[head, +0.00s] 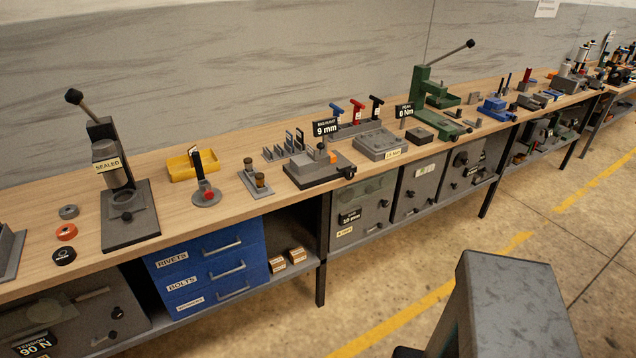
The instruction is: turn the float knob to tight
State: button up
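I cannot make out any label reading float or tight, so I cannot tell which knob is the float knob. Small dark knobs show on grey panels under the bench. The lower-left panel, with a "TENSION 90 N" display (35,344), has a black knob (117,313). A middle panel (362,190) has a "10 mm" display (350,217) and small dark controls. The panel to its right (420,172) and one further right with a round dark knob (461,158) are small in view. Knob settings are not readable. My gripper is not in view.
A long wooden bench (225,215) carries a press marked "SEALED" (128,190), a yellow tray (192,165), a "9 mm" gauge (325,127) and a green press (432,95). Blue drawers (210,262) stand below. The floor (420,275) in front is clear, with yellow lines.

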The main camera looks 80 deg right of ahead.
aim_at(348, 174)
jog(key=u, duration=0.55)
jog(key=i, duration=0.95)
jog(key=u, duration=1.35)
jog(key=k, duration=0.15)
jog(key=z, duration=3.8)
